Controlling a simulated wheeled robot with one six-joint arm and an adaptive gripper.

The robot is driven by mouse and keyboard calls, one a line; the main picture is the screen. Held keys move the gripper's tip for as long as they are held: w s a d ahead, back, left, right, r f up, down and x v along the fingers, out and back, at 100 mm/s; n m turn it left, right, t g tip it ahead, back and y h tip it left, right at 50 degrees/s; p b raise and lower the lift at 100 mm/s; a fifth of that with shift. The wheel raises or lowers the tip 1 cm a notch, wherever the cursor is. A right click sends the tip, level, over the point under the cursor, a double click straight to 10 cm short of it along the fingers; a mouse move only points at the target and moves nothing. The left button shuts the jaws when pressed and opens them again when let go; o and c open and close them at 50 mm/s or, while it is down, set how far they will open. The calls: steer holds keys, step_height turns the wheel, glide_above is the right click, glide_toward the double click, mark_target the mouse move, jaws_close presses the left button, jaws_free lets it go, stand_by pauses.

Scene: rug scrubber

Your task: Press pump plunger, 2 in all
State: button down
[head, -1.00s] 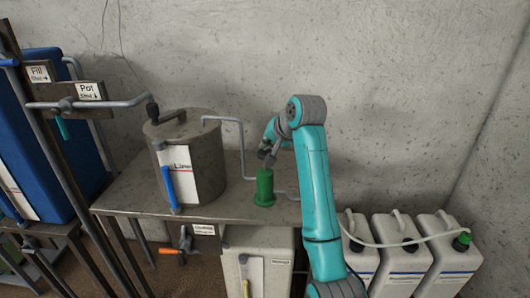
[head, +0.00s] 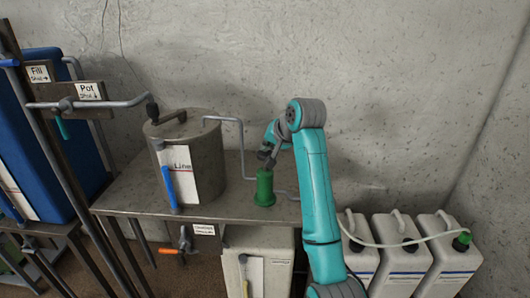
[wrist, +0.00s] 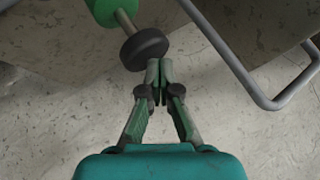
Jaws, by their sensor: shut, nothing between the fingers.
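The green pump (head: 264,188) stands upright on the metal table, right of the steel pot. In the wrist view its green body (wrist: 102,8) is at the top, with a pale rod running to a round dark plunger knob (wrist: 145,48). My gripper (wrist: 157,72) is shut and empty, with its fingertips right beside the knob's edge; I cannot tell whether they touch it. In the head view my gripper (head: 268,156) is just above the pump, and the knob is hard to make out against the fingers.
The steel pot (head: 205,150) with a blue-handled gauge stands left on the table (head: 135,197). A grey pipe (head: 242,145) runs from the pot down behind the pump. White canisters (head: 437,262) stand at the right. The wall (head: 400,100) is close behind.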

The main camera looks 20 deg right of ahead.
mark_target(267, 154)
steer(key=shift+f, duration=1.6)
stand_by(1.6)
steer(key=shift+r, duration=2.35)
steer(key=shift+r, duration=0.15)
steer(key=shift+r, duration=2.35)
steer(key=shift+r, duration=1.9)
